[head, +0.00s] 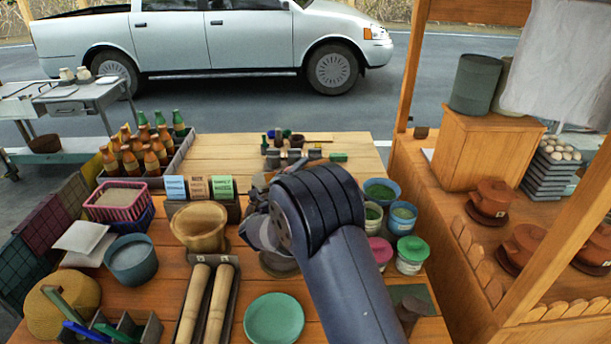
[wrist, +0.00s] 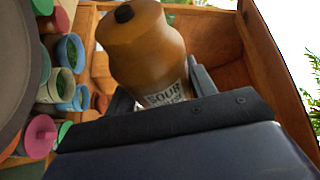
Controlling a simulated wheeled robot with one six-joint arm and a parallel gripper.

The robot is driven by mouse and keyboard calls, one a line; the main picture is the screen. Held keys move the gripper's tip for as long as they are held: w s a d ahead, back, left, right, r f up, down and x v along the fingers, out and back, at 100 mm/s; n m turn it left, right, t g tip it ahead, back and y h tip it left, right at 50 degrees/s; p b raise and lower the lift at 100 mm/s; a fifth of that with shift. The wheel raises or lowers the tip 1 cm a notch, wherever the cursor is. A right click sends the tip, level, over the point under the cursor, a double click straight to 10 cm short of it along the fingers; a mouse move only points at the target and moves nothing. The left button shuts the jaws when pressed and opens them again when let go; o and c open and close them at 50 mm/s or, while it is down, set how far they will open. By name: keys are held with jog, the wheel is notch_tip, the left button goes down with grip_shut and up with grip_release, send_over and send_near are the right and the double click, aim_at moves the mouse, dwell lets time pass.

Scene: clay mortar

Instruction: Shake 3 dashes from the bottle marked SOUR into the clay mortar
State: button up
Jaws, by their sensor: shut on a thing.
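My gripper (wrist: 165,90) is shut on an amber-brown bottle (wrist: 150,50) whose label reads SOUR in the wrist view. The bottle's dark tip (wrist: 124,13) points to the top of that picture, and the bottle looks tilted against the tubs behind it. In the head view my arm and wrist hide most of the gripper and the bottle. A tan, flared vessel (head: 200,228), which looks like the clay mortar, stands just left of my wrist. A grey-brown bowl (head: 279,264) sits partly hidden below my wrist; I cannot tell what it is.
Behind the tan vessel stand small coloured cards (head: 198,188) and a crate of bottles (head: 150,155). Two wooden rollers (head: 194,305) and a green plate (head: 273,320) lie in front. Tubs with green contents (head: 402,213) stand to the right. The back planks are partly clear.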

jog(key=shift+r+p, duration=0.2)
jog(key=shift+p, duration=0.2)
jog(key=f+m+b, duration=0.1)
jog(key=b, duration=0.1)
jog(key=shift+f+m+b, duration=0.3)
jog(key=f+m+g+b, duration=0.1)
jog(key=b, duration=0.1)
jog(key=f+m+b, duration=0.1)
jog(key=m+b, duration=0.1)
jog(key=b, duration=0.1)
jog(key=shift+d+f+g, duration=0.15)
jog(key=shift+d+g, duration=0.05)
jog(key=shift+g, duration=0.2)
jog(key=shift+a+r+m+y+p, duration=0.15)
jog(key=shift+r+m+y+p, duration=0.2)
jog(key=shift+r+m, duration=0.2)
jog(key=shift+a+r+m+g+y+p, duration=0.15)
jog(key=shift+a+m+g+y+p, duration=0.15)
jog(key=shift+m+p, duration=0.2)
jog(key=a+m, duration=0.1)
jog(key=m+y, duration=0.1)
jog(key=m, duration=0.1)
jog(key=shift+w+a+r+g+p, duration=0.15)
jog(key=shift+w+a+g+p, duration=0.05)
jog(key=shift+a+g+p, duration=0.15)
